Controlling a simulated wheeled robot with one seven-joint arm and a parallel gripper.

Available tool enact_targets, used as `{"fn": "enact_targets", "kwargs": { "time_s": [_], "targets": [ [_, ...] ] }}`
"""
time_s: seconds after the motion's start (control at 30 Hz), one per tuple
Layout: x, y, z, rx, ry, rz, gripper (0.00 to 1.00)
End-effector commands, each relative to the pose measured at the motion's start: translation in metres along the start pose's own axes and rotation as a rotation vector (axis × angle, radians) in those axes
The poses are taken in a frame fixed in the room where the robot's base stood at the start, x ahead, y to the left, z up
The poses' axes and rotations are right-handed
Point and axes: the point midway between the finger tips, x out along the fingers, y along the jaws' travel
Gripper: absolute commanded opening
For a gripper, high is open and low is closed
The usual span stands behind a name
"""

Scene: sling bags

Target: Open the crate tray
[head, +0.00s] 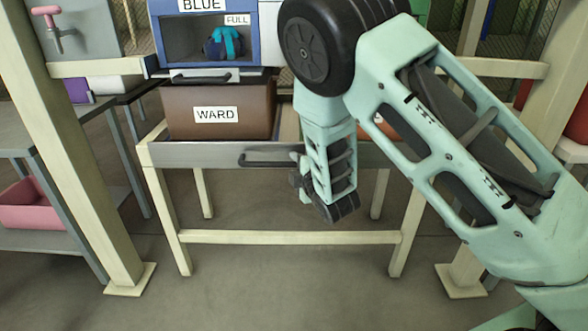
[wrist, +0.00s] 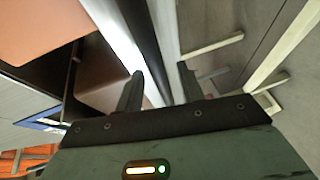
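The crate tray (head: 200,154) is a shallow grey metal-fronted tray on a cream-legged stand in the head view. It looks closed, and its front faces me. A dark bar handle (head: 268,160) runs across its front; its right end is by my gripper (head: 298,178). In the wrist view, my gripper (wrist: 159,75) has its two dark fingers spread apart. A dark bar (wrist: 146,45), which looks like the handle, runs between them, beside the bright tray front (wrist: 112,30). I cannot tell whether either finger touches it. My arm hides the tray's right part.
A brown crate (head: 190,97) labelled WARD sits on the tray. A blue box (head: 185,50) labelled BLUE and FULL stands above it, holding a blue bag (head: 222,42). Cream posts (head: 75,140) stand at both sides. The floor (head: 285,285) in front is clear.

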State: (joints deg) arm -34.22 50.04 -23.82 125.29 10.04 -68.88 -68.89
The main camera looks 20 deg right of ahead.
Motion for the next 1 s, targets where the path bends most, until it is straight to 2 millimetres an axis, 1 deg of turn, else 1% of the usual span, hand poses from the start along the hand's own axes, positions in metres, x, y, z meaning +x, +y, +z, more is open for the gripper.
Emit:
{"fn": "enact_targets", "kwargs": {
  "time_s": [0.03, 0.2, 0.47, 0.5, 0.57, 0.6, 0.63, 1.0],
  "targets": [
    [0.007, -0.001, 0.001, 0.000, 0.000, 0.002, 0.38],
    [0.017, 0.000, 0.000, 0.000, 0.000, 0.000, 0.38],
    [0.018, 0.000, 0.000, 0.000, 0.000, -0.001, 0.38],
    [0.018, 0.000, 0.000, 0.000, 0.000, -0.001, 0.35],
    [0.018, 0.000, 0.000, 0.000, 0.000, -0.001, 0.18],
    [0.018, 0.000, 0.000, 0.000, 0.000, -0.001, 0.07],
    [0.018, 0.000, 0.000, 0.000, 0.000, -0.001, 0.00],
    [0.020, 0.000, -0.002, 0.000, 0.001, -0.002, 0.00]
  ]
}}
